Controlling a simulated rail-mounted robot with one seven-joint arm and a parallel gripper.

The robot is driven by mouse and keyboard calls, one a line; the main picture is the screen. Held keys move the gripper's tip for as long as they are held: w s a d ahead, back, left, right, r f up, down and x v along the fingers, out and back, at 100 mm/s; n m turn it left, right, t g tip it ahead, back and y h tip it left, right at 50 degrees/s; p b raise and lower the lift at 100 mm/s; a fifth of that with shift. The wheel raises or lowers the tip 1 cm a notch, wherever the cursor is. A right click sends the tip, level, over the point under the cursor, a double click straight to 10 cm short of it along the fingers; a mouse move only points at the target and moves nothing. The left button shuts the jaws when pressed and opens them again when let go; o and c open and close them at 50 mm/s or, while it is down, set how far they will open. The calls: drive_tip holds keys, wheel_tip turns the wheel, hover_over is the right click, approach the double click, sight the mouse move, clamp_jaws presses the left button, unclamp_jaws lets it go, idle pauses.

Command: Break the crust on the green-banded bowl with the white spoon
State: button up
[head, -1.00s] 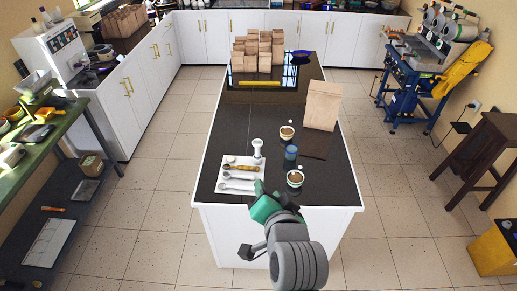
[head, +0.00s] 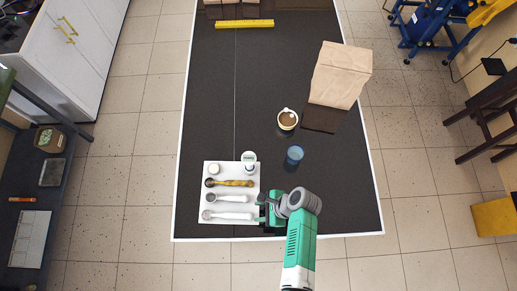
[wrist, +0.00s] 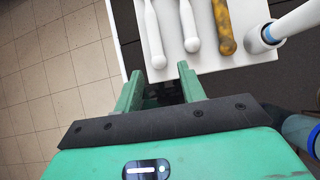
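A white tray (head: 206,175) on the dark counter holds two pale spoons, one lower (head: 228,215) and one above it (head: 230,198), plus a mottled brown-yellow spoon (head: 232,183). Their handles point right. My gripper (head: 260,212) is open and empty at the tray's right edge. In the wrist view, my open fingers (wrist: 160,70) stand apart, with the rounded handle end of the lower pale spoon (wrist: 154,40) just ahead between them; the other pale handle (wrist: 189,25) is to its right. The green-banded bowl is not visible; my arm covers its spot.
A yellow-banded bowl (head: 288,120) and a blue cup (head: 295,154) stand right of the tray. A white upright cylinder (head: 249,158) stands at the tray's upper right. A paper bag (head: 340,75) stands farther back. The counter left of the bowl is clear.

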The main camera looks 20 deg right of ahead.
sight(245, 216)
drive_tip(key=b+x, duration=0.2)
drive_tip(key=x, duration=0.1)
drive_tip(key=b+x, duration=0.3)
drive_tip(key=s+b+x, duration=0.1)
drive_tip(key=b+x, duration=0.2)
drive_tip(key=shift+w+f, duration=0.1)
drive_tip(key=shift+f, duration=0.2)
drive_tip(key=shift+a+r, duration=0.1)
drive_tip(key=shift+r, duration=0.1)
drive_tip(key=shift+c, duration=0.9)
drive_tip(key=shift+r, duration=0.1)
clamp_jaws()
